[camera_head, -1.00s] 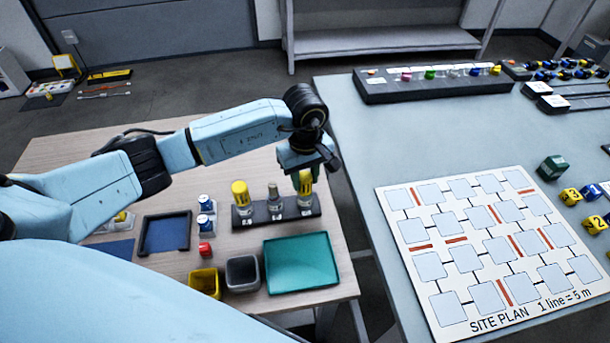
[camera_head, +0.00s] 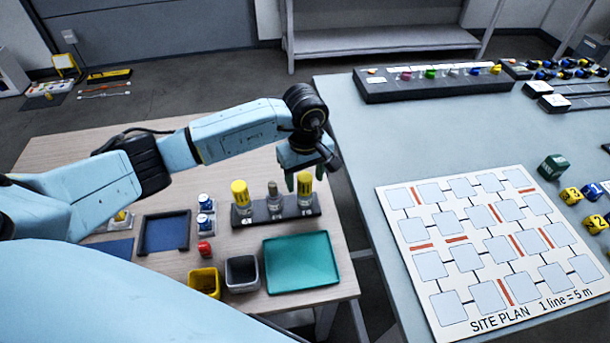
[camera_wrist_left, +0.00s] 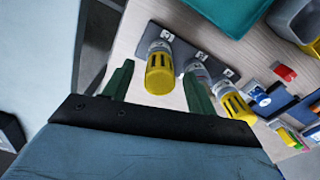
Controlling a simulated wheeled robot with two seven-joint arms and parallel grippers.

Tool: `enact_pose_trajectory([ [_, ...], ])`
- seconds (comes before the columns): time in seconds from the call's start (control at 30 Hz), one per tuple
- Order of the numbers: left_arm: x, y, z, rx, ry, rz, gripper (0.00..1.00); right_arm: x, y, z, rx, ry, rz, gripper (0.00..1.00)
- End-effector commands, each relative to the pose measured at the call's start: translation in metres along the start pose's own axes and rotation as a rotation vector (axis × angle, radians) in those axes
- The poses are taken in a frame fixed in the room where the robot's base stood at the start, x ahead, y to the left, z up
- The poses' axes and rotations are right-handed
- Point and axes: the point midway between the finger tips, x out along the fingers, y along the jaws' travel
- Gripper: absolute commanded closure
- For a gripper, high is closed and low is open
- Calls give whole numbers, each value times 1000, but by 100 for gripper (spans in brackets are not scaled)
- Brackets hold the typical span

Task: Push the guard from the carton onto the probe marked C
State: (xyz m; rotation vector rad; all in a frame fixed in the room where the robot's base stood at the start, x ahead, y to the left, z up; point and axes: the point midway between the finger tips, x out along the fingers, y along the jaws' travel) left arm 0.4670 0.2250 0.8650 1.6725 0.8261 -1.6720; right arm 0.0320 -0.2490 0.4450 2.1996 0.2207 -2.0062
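A dark rack (camera_head: 243,219) holds three upright probes in a row; I cannot read its small labels surely. The left probe wears a yellow guard (camera_head: 240,193). The middle probe (camera_head: 273,196) is bare, with a grey top. The right probe wears another yellow guard (camera_head: 305,184). My left gripper (camera_head: 306,172) is open above the right probe. In the left wrist view, its green fingers (camera_wrist_left: 158,70) stand apart, with the right probe's guard (camera_wrist_left: 160,77) showing between them, seemingly untouched. I cannot surely pick out the carton. My right gripper is not in view.
A teal tray (camera_head: 301,286), a dark grey bin (camera_head: 241,288) and a yellow bin (camera_head: 203,296) stand in front of the rack. A red item (camera_head: 204,250) and a blue tray (camera_head: 165,251) are at left. The site plan board (camera_head: 408,247) lies on the right table.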

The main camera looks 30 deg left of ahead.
Motion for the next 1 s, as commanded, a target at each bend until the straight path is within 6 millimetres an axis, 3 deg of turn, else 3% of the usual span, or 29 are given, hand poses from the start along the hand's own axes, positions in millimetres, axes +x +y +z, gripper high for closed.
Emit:
enact_pose_trajectory([
  [0.1, 0, 0, 0, 0, 0, 0, 43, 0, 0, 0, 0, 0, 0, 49],
  [0.2, 0, 0, 0, 0, 0, 0, 32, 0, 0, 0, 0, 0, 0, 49],
  [1.0, -9, 0, 0, 0, 0, 0, 32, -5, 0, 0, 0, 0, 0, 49],
])
